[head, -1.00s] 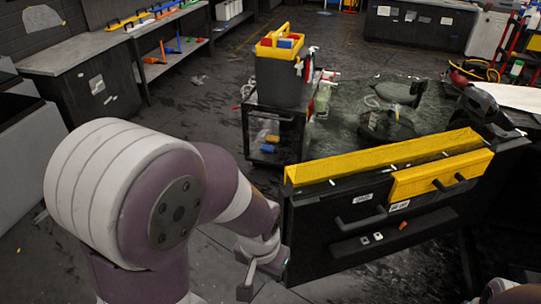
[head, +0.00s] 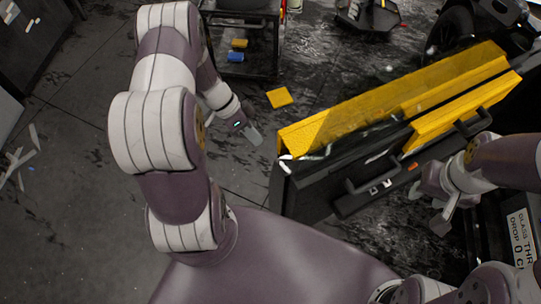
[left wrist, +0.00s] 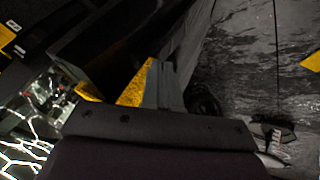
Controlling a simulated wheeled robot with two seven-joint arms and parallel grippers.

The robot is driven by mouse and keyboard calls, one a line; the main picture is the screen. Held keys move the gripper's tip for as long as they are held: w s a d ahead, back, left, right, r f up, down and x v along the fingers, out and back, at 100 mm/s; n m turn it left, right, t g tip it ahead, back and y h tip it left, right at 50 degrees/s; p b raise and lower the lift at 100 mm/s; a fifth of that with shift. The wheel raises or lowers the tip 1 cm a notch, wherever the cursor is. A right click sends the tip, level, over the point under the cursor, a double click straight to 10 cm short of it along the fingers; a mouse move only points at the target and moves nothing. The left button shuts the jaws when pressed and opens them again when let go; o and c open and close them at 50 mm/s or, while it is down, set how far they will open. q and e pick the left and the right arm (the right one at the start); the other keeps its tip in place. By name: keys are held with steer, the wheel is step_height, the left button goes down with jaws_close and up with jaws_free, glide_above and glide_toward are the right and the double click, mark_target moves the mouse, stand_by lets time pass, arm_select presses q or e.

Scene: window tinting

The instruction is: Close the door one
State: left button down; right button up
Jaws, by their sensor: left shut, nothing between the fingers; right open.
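A black unit with a yellow top (head: 400,95) stands at centre right in the head view. On its front, a yellow-topped section (head: 465,110) at the right juts out from the rest. Dark bar handles (head: 375,170) cross the front. Which part is door one I cannot tell. My left gripper (head: 254,137) is shut and empty, just off the unit's left end. In the left wrist view its grey fingers (left wrist: 165,85) appear beside a yellow surface (left wrist: 132,85). My right gripper (head: 434,208) is open and empty in front of the unit's front face.
A dark cart (head: 240,55) stands behind my left gripper, with yellow and blue items on its lower shelf. A yellow square (head: 280,97) lies on the floor between cart and unit. A black wheel (head: 455,30) is at the back right. The floor at left is mostly clear.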

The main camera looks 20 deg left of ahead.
arm_select(q)
steer(key=s+d+f+p, duration=0.2)
steer(key=d+f+p, duration=0.1)
steer(key=d+f, duration=0.2)
steer(key=shift+d+f, duration=0.15)
steer(key=shift+d, duration=0.25)
